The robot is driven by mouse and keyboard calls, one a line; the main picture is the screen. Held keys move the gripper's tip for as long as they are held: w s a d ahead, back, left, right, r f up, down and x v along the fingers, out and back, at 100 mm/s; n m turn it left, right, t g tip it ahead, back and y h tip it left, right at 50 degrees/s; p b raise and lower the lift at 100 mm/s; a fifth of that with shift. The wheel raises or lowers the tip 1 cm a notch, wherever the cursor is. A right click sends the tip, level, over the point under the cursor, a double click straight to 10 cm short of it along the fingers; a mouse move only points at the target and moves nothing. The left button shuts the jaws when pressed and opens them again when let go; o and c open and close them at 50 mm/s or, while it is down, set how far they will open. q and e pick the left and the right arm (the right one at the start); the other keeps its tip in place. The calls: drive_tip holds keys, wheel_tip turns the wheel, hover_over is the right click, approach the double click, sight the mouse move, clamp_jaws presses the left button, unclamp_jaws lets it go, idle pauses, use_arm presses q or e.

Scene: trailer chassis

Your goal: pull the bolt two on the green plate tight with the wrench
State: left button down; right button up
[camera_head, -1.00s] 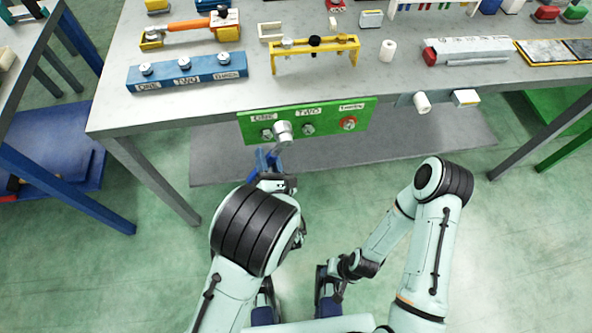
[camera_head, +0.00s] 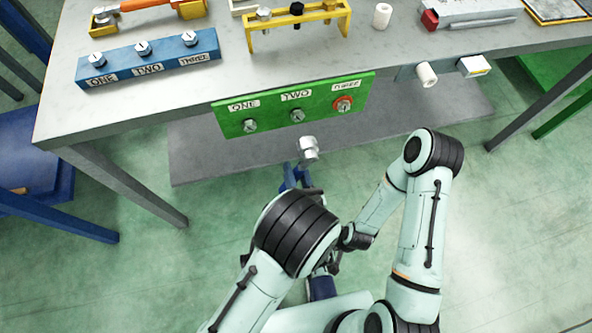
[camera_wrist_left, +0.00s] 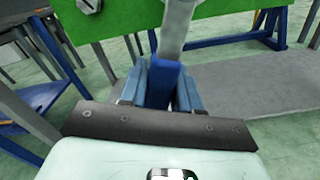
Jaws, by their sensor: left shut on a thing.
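The green plate (camera_head: 272,121) hangs on the table's front edge, labelled ONE, TWO and THREE. Bolt two (camera_head: 297,116) is the middle bolt, a silver hex head. My left gripper (camera_head: 291,181) is shut on the wrench's blue handle, which also shows between the fingers in the left wrist view (camera_wrist_left: 165,84). The wrench's silver head (camera_head: 308,147) is below and slightly right of bolt two in the head view, apart from it. In the left wrist view the grey shaft (camera_wrist_left: 176,28) rises in front of the plate (camera_wrist_left: 122,18). My right gripper is mostly hidden behind my left arm.
Bolt one (camera_head: 249,126) is left of bolt two; bolt three (camera_head: 344,104) has a red ring. A blue block with bolts (camera_head: 150,66) and a yellow rack (camera_head: 297,27) stand on the table (camera_head: 110,103). A white roll (camera_head: 427,75) sticks out right of the plate.

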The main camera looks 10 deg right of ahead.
use_arm(q)
drive_tip(key=w, duration=0.6)
drive_tip(key=shift+w+a, duration=0.15)
drive_tip(key=shift+w, duration=0.05)
drive_tip(key=shift+w+p, duration=0.3)
drive_tip(key=shift+w, duration=0.45)
idle(2.6)
drive_tip(key=c, duration=1.5)
unclamp_jaws()
clamp_jaws()
